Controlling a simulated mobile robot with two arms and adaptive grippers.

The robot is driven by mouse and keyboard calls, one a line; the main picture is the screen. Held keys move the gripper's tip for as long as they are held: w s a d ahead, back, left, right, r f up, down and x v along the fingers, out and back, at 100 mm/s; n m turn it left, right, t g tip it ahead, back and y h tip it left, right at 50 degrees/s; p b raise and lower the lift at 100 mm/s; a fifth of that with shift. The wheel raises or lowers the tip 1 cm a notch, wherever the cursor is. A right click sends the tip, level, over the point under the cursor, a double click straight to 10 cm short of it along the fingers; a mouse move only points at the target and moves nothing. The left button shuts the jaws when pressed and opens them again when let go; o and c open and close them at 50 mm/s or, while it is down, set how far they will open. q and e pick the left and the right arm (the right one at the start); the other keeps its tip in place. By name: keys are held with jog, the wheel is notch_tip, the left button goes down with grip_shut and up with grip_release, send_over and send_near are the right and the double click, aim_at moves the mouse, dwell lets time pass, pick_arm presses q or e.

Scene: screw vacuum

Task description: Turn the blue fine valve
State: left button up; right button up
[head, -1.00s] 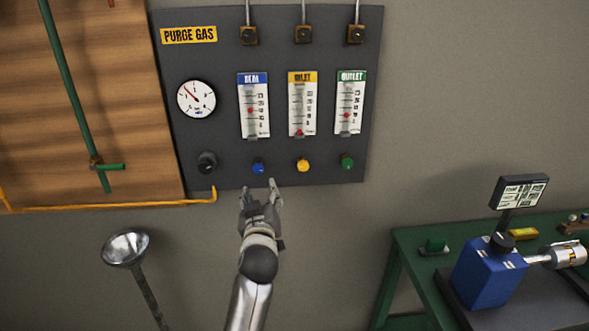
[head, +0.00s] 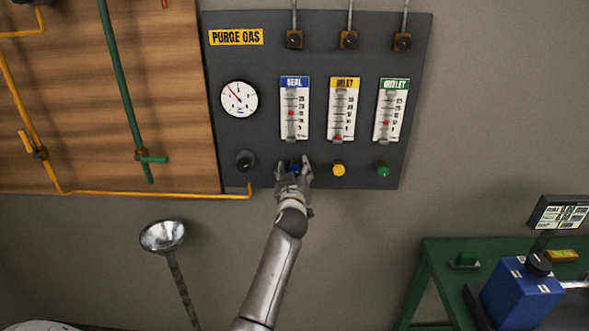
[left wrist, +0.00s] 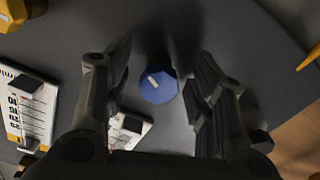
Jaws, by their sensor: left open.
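The blue fine valve (head: 293,168) is a small knob low on the dark purge gas panel (head: 270,125), below the blue-labelled SEAL flowmeter (head: 294,112). In the left wrist view the blue knob (left wrist: 158,86) shows face-on with a pale mark on it. My left gripper (head: 293,166) is open, with its fingers on either side of the knob. In the left wrist view the fingers (left wrist: 158,95) stand apart from the knob, with gaps on both sides. My right gripper is not in view.
A black knob (head: 245,160) is to the left and yellow (head: 338,170) and green (head: 382,170) knobs are to the right. A yellow pipe (head: 160,194) runs along the lower left. A metal funnel (head: 163,236) stands below. A green table (head: 440,255) is at the right.

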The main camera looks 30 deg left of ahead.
pick_arm(q)
jog(key=c, duration=1.1)
jog(key=shift+o, duration=0.2)
jog(key=shift+m, duration=0.3)
jog(key=m, duration=0.5)
jog(key=shift+m, duration=0.3)
jog(key=m, duration=0.5)
jog(key=shift+a, duration=0.1)
jog(key=shift+m, duration=0.4)
jog(key=o, duration=1.1)
jog(key=shift+c, duration=0.2)
